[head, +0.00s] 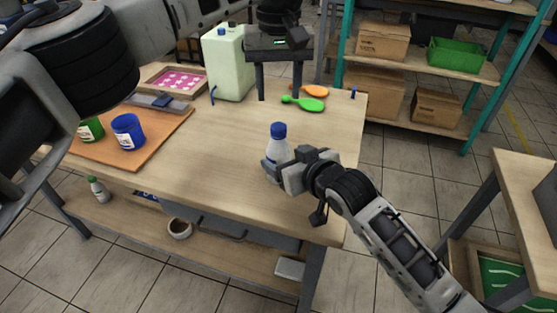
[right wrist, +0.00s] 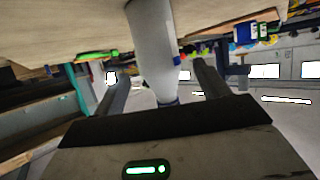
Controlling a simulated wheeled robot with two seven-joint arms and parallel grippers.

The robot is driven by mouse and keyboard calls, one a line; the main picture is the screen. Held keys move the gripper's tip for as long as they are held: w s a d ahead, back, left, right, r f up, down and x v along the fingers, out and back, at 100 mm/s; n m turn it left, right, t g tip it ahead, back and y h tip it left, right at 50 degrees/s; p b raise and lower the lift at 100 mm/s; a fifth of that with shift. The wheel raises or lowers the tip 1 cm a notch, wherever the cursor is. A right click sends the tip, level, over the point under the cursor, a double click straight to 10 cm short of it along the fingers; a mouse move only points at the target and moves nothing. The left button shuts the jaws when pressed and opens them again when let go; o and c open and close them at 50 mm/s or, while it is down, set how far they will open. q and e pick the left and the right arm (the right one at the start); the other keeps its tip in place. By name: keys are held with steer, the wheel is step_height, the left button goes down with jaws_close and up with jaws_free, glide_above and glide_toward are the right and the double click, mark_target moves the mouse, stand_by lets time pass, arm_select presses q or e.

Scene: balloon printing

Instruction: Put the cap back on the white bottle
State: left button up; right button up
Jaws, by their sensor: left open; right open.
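The white bottle (head: 279,146) stands upright near the right part of the wooden table. A blue cap (head: 278,130) sits on its top. My right gripper (head: 276,172) is open around the bottle's lower body. In the right wrist view, which is upside down, the bottle (right wrist: 152,50) stands between the two open fingers (right wrist: 163,88), with a visible gap on each side. My left gripper (head: 279,92) is open and empty, pointing down over the back of the table, behind the bottle.
Green and orange paddle-shaped things (head: 308,103) lie at the table's back right. A pale green jug (head: 225,62) stands behind. Blue (head: 128,131) and green (head: 90,130) jars stand on an orange-brown board (head: 158,137) at left. The table's middle (head: 210,150) is clear.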

mark_target(275, 151)
steer(key=x, duration=0.6)
steer(key=shift+a, duration=0.1)
